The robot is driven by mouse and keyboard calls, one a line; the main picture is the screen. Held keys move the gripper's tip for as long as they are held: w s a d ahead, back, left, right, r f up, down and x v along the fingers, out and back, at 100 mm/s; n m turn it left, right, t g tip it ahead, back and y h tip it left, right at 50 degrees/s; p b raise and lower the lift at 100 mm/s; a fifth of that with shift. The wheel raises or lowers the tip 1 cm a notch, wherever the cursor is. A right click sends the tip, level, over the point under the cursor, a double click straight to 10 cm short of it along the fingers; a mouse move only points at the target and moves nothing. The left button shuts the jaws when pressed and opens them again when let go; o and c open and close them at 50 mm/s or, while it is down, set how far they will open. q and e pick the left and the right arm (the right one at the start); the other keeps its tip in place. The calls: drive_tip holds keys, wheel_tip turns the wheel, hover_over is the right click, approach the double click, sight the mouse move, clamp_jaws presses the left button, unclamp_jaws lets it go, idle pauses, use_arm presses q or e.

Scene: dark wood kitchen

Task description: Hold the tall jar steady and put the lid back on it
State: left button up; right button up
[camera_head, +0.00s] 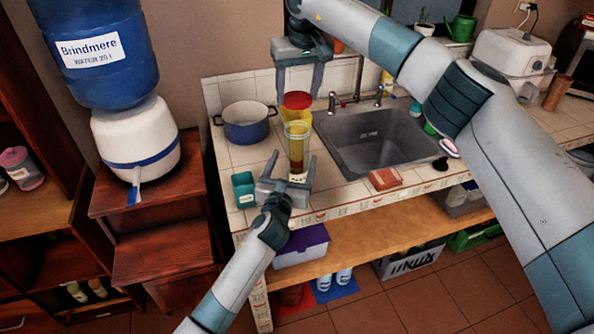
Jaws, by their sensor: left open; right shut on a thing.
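The tall jar (298,146) stands upright on the tiled counter, left of the sink. It is see-through with darker contents low down, and its top looks uncovered. My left gripper (292,168) is open at the jar's lower part, one finger on each side; I cannot tell whether they touch it. My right gripper (299,96) is shut on the red lid (297,100), above and slightly behind the jar's mouth in the picture. The lid is apart from the jar. A yellow thing (291,114) shows just below the lid, partly hidden by the jar.
A blue pot (246,129) stands left of the jar. A teal container (243,188) is near the counter's left front. The sink (375,135) lies to the right, with a red block (384,179) at its front edge. Counter between pot and jar is clear.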

use_arm(q)
drive_tip(key=x, duration=0.8)
drive_tip(key=shift+w, duration=0.25)
drive_tip(key=c, duration=1.6)
use_arm(e)
drive_tip(key=shift+s+f, duration=0.1)
drive_tip(key=shift+f, duration=2.45)
drive_tip(key=shift+f, duration=0.1)
drive_tip(key=shift+f, duration=0.8)
drive_tip(key=shift+f, duration=0.5)
